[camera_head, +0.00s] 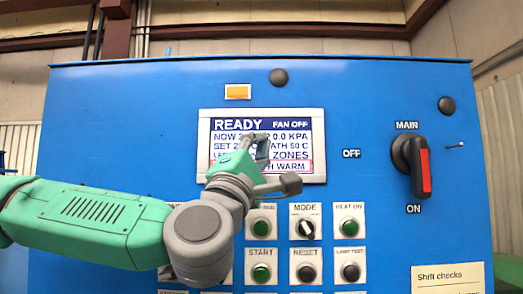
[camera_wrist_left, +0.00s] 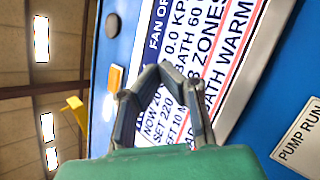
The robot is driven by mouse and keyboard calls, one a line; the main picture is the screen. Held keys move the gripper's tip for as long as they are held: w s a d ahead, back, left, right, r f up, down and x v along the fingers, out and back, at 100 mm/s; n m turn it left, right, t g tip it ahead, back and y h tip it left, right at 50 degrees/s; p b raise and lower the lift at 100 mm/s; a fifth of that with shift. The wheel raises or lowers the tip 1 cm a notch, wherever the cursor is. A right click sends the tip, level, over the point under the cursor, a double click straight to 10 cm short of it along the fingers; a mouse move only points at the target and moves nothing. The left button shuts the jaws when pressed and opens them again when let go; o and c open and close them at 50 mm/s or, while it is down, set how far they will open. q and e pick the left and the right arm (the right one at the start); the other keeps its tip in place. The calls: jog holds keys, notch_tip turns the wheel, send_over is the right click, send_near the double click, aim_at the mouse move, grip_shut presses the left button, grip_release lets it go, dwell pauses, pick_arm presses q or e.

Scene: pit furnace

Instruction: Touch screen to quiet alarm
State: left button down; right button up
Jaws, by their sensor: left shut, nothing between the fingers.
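The screen (camera_head: 292,140) is a white-framed display on the blue panel. It reads READY, FAN OFF and several lines of values, with a red-outlined line ending in WARM at the bottom. My left gripper (camera_head: 262,143) is in front of the screen's middle, hiding part of its text. Its fingers are shut and empty. In the left wrist view the screen (camera_wrist_left: 205,55) appears turned on its side, with the shut fingertips (camera_wrist_left: 163,72) over its text. I cannot tell whether they touch it. My right gripper is in neither view.
Below the screen are several buttons, including START (camera_head: 261,273) and RESET (camera_head: 307,273), and a MODE knob (camera_head: 306,228). A red-and-black MAIN switch (camera_head: 411,165) is at the right. An orange lamp (camera_head: 238,92) is above the screen. My left forearm crosses the panel's lower left.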

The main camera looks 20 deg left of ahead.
pick_arm(q)
jog(key=shift+s, duration=0.35)
jog(key=shift+d, duration=0.1)
jog(key=s+b, duration=0.1)
jog(key=s, duration=0.1)
jog(key=s+d+b, duration=0.1)
jog(key=s, duration=0.1)
jog(key=shift+s+d, duration=0.2)
jog(key=shift+s, duration=0.15)
dwell(0.6)
